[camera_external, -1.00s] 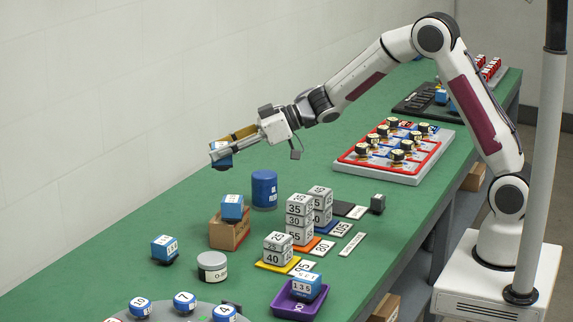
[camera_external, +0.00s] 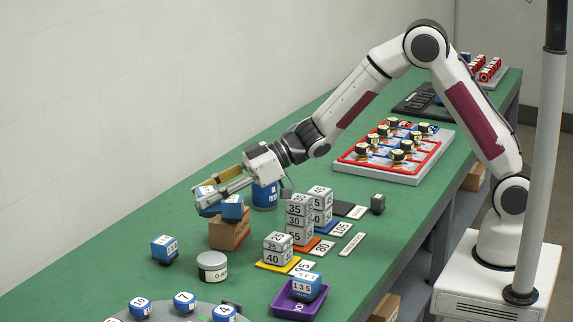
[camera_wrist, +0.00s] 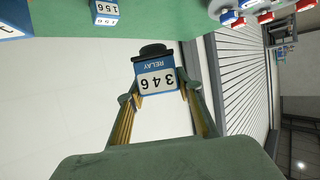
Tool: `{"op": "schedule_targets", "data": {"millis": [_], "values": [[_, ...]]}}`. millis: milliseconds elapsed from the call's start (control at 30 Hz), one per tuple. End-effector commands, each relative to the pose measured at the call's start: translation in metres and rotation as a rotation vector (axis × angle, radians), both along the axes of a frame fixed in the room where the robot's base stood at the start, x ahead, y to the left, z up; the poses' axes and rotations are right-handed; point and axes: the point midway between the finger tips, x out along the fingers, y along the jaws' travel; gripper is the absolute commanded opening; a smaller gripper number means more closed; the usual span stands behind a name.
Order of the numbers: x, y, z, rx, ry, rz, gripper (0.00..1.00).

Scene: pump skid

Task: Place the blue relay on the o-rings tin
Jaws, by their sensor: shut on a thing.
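My gripper (camera_external: 208,198) is shut on a blue relay with a white label, which reads RELAY 346 in the wrist view (camera_wrist: 157,78). In the external view the held relay (camera_external: 207,209) is partly hidden by the fingers. It is left of and close to another blue relay (camera_external: 233,206) on a cardboard box; I cannot tell whether they touch. A short grey round tin (camera_external: 212,266), its label only partly readable and seemingly the o-rings tin, stands on the green bench below and nearer the camera. Its top is bare.
The cardboard box (camera_external: 229,234) and a tall blue can (camera_external: 265,194) stand beside my gripper. A loose blue relay (camera_external: 164,249) lies left of the tin. Stacked grey blocks (camera_external: 299,220) and a purple tray (camera_external: 284,305) are to the right.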

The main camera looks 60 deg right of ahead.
Motion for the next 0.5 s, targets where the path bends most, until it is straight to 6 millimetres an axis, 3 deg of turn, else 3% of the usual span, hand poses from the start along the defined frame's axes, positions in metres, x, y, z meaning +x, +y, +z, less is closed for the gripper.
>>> {"op": "schedule_targets", "data": {"millis": [500], "values": [[0.0003, -0.0003, -0.0083, 0.000, -0.002, -0.001, 0.10]]}}
